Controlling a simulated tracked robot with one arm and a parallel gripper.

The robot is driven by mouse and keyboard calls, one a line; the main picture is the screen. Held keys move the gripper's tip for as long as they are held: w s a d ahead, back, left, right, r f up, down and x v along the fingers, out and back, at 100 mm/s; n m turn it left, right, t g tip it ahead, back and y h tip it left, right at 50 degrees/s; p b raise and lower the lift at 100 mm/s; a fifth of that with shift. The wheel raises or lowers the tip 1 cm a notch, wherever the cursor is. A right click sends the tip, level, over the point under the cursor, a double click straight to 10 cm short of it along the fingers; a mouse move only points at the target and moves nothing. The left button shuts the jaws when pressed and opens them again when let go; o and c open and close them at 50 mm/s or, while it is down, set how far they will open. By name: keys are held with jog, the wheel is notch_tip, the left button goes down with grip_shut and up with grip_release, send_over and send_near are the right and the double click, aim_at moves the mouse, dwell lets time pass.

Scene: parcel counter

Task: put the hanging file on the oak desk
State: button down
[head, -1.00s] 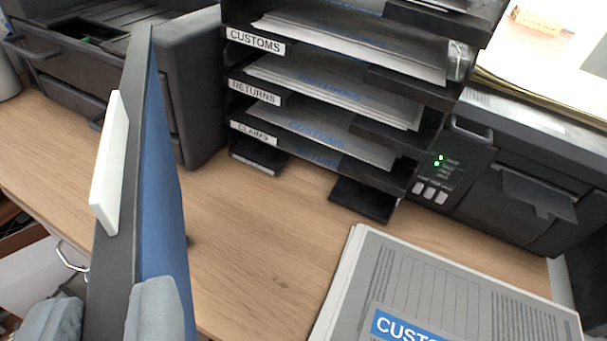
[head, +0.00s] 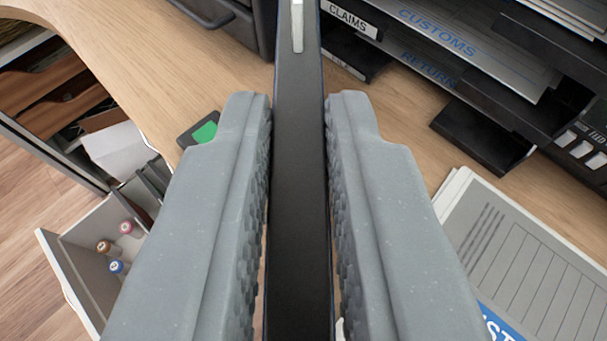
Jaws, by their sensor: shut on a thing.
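The hanging file (head: 299,150) is a narrow black-edged folder with a white tab at its far end. It stands on edge between the two grey fingers of my gripper (head: 299,130), which is shut on it. Its blue side face is hidden from this angle. The oak desk (head: 235,75) spreads beneath and beyond the file. I cannot tell whether the file's lower edge touches the desk.
A black tray rack (head: 470,125) stands to the right, with a customs form stack (head: 520,250) in front of it. A green-marked black item (head: 204,131) lies near the left desk edge. An open drawer (head: 75,265) with stamps juts out at lower left.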

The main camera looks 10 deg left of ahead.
jog(key=c, duration=1.4)
grip_release()
jog(key=shift+c, duration=0.2)
jog(key=shift+s+d+r, duration=0.1)
jog(key=shift+s+r, duration=0.1)
jog(key=shift+s, duration=0.05)
jog(key=v, duration=1.1)
jog(key=shift+s, duration=0.25)
